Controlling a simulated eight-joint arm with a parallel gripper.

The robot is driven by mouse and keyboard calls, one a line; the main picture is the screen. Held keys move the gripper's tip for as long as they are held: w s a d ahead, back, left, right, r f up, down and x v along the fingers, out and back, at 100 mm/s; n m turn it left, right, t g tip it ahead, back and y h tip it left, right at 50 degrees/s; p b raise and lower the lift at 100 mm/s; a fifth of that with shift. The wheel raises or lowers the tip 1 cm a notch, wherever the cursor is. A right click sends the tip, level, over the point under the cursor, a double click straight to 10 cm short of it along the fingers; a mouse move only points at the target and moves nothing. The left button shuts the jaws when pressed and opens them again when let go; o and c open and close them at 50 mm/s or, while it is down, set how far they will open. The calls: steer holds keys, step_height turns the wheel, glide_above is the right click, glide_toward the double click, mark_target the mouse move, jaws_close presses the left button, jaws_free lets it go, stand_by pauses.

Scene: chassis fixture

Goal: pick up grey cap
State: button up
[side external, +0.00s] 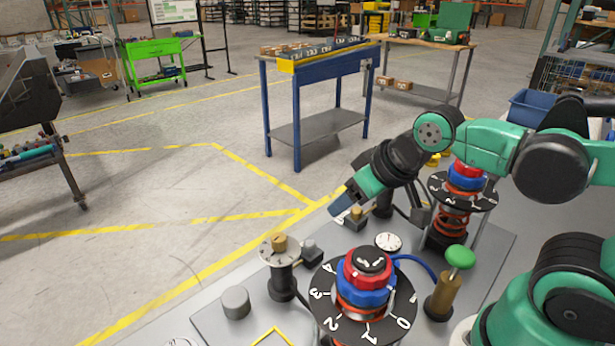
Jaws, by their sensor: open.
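A grey cap (235,302), a short plain cylinder, stands upright on the left part of the grey fixture plate (213,322). My gripper (341,203) is up and to the right of it in the picture, pointing down and left above the far part of the plate. It is open, and nothing shows between its fingers. The gap between the fingers is hard to see from this side. The gripper is well apart from the grey cap.
A post with a white disc and brass top (279,248) stands right of the cap. A numbered black dial (335,318) with red and blue rings is at front centre. A gauge (388,242), a green-topped post (459,257) and a second dial (466,185) stand farther right.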

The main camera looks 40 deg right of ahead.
steer(key=shift+o, duration=0.2)
steer(key=shift+o, duration=1.1)
steer(key=w+a+g, duration=0.1)
steer(key=a, duration=0.1)
steer(key=w+a+r+g, duration=0.1)
steer(key=a, duration=0.2)
steer(key=w+a+r+g+y, duration=0.1)
steer(key=w+a, duration=0.1)
steer(key=shift+a+r+g, duration=0.1)
steer(key=shift+a+g, duration=0.1)
steer(key=shift+g, duration=0.1)
steer(key=w+a+f+g, duration=0.2)
steer(key=a+g, duration=0.1)
steer(key=a, duration=0.7)
steer(key=h, duration=0.1)
glide_above(234, 296)
steer(key=shift+g, duration=0.3)
steer(key=f, duration=0.6)
steer(key=shift+s+a+f, duration=0.1)
steer(key=shift+s+f, duration=0.1)
steer(key=shift+f, duration=0.2)
steer(key=shift+w+f, duration=0.2)
steer(key=shift+f, duration=2.5)
